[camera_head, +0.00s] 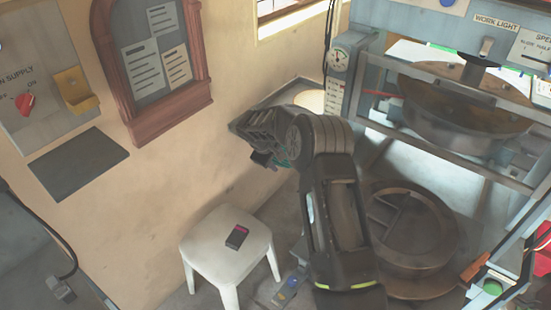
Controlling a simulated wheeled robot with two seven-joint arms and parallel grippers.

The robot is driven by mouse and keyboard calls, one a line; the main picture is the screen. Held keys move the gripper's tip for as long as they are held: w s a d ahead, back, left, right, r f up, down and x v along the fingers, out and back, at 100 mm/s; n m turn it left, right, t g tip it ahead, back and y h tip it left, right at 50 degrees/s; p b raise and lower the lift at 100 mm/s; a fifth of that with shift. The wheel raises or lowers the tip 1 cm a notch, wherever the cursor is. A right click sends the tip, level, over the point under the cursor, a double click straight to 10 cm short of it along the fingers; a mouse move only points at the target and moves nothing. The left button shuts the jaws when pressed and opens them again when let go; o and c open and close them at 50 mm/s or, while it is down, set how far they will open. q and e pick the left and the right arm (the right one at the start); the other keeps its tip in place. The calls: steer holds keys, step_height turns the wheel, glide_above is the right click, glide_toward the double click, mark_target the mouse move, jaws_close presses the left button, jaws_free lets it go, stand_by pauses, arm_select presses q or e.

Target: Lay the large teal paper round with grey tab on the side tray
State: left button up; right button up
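My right arm reaches up through the middle of the picture, and its gripper (264,157) is at the grey side tray (258,109), over its near edge. The wrist and gripper body hide much of the tray. A small teal sliver (282,162) shows just under the gripper; it may be part of the teal paper round, but the rest is hidden. The finger gap does not show clearly. A pale cream round (312,100) lies on the right part of the tray, partly covered by my wrist. My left gripper is out of view.
The press frame with a big round brown platen (462,110) stands right of the tray. A lower round brown part (405,240) is beside my forearm. A white stool (222,254) holds a small dark box (237,237). A framed notice board (158,60) hangs on the wall.

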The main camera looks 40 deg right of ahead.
jaws_close()
stand_by(0.5)
